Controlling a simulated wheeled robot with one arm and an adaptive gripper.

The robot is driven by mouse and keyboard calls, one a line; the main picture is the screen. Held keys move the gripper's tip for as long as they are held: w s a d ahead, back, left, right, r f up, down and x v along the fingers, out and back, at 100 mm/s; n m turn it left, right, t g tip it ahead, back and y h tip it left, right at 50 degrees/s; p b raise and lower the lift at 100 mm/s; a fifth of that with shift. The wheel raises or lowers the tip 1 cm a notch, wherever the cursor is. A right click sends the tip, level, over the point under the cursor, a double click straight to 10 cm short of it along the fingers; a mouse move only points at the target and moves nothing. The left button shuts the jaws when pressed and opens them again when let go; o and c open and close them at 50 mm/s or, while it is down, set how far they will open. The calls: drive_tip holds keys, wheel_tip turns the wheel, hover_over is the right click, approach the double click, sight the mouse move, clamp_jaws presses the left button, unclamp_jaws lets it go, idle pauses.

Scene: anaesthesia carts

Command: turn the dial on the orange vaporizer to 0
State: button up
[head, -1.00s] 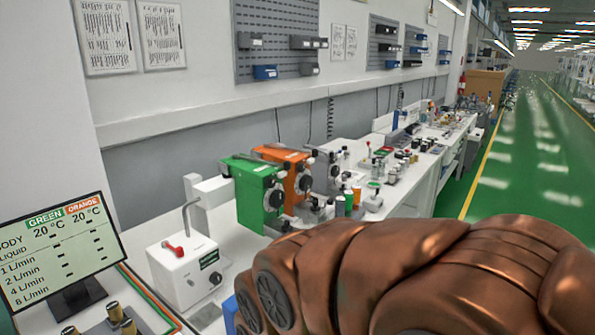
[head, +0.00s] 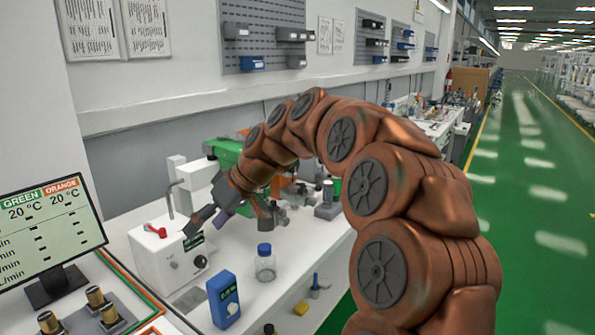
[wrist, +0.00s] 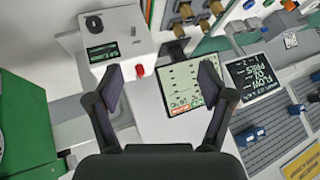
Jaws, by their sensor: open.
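The orange vaporizer (head: 243,132) is almost wholly hidden behind my arm in the head view; only a sliver of its top seems to show, and its dial cannot be seen. The green vaporizer (head: 224,150) stands beside it, also partly covered by my arm. In the wrist view a green housing (wrist: 24,125) fills the left edge. My gripper (head: 206,224) is open and empty, in the air in front of the white box with the red lever, left of the vaporizers. In the wrist view its two fingers (wrist: 160,84) are spread wide apart.
The white box (head: 165,262), a monitor (head: 55,238), a blue meter (head: 223,299) and a blue-capped bottle (head: 265,265) stand on the white bench. Brass fittings (head: 97,298) are at the lower left. A green floor (head: 530,190) lies open to the right.

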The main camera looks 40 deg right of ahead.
drive_tip(key=w+d+r+t+b, duration=0.1)
drive_tip(key=w+d+t, duration=0.1)
drive_tip(key=w+d, duration=0.45)
drive_tip(key=t+h+b, duration=0.3)
drive_tip(key=t+h, duration=0.1)
drive_tip(key=t, duration=0.2)
approach(295, 163)
drive_tip(key=w, duration=0.2)
drive_tip(key=shift+s+f+p+x, duration=0.1)
drive_tip(key=shift+f+p+x, duration=0.05)
drive_tip(key=shift+x, duration=1.05)
drive_tip(key=shift+s+f+p+x, duration=0.1)
drive_tip(key=shift+f+p+x, duration=0.1)
drive_tip(key=shift+x, duration=1)
drive_tip(key=shift+f+p+x, duration=0.1)
drive_tip(key=shift+p+x, duration=0.05)
drive_tip(key=shift+x, duration=1.05)
drive_tip(key=c, duration=1.2)
